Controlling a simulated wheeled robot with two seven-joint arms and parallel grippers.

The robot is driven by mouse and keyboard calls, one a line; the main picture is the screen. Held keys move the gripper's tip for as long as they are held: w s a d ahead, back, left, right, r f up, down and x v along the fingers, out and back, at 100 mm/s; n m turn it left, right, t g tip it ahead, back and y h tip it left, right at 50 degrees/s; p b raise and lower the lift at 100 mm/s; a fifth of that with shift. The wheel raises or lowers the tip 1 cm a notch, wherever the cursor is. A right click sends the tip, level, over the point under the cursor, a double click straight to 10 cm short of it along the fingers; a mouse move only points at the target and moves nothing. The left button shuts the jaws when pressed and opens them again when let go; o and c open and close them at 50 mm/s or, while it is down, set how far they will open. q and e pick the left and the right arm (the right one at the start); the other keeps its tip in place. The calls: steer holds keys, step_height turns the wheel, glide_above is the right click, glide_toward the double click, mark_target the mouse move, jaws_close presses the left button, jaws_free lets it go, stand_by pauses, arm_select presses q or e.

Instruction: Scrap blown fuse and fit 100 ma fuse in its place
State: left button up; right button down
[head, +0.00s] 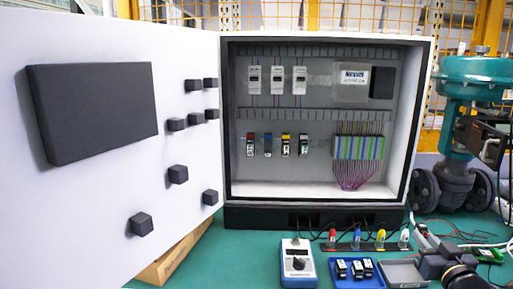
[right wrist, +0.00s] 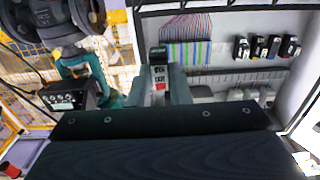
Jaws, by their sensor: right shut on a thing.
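My right gripper (head: 432,264) is low at the right of the head view, beside the grey tray (head: 402,275). In the right wrist view my gripper (right wrist: 162,88) is shut on a small fuse module (right wrist: 159,76) with a black top, a pale body and a red mark. Several fuse modules with coloured marks, such as a red one (head: 250,145), sit in a row in the cabinet; they also show in the right wrist view (right wrist: 258,46). The blue tray (head: 343,284) holds three black-and-white modules (head: 356,269). My left gripper is not in view.
The open cabinet (head: 428,120) stands behind, its door (head: 100,190) swung left. A blue meter (head: 297,262) and a strip with coloured plugs (head: 357,241) stand before it. A teal valve actuator (head: 470,75) is at the right.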

step_height(320, 180, down, 6)
steer(key=b, duration=0.4)
steer(key=shift+w+a+b, duration=0.1)
steer(key=shift+w+b, duration=0.05)
steer(key=shift+b, duration=0.25)
steer(key=c, duration=1.3)
jaws_free()
steer(key=shift+s+a+p, duration=0.25)
steer(key=shift+s, duration=1.7)
steer(key=shift+s+a+p, duration=0.2)
steer(key=shift+s, duration=1.75)
steer(key=shift+a, duration=0.1)
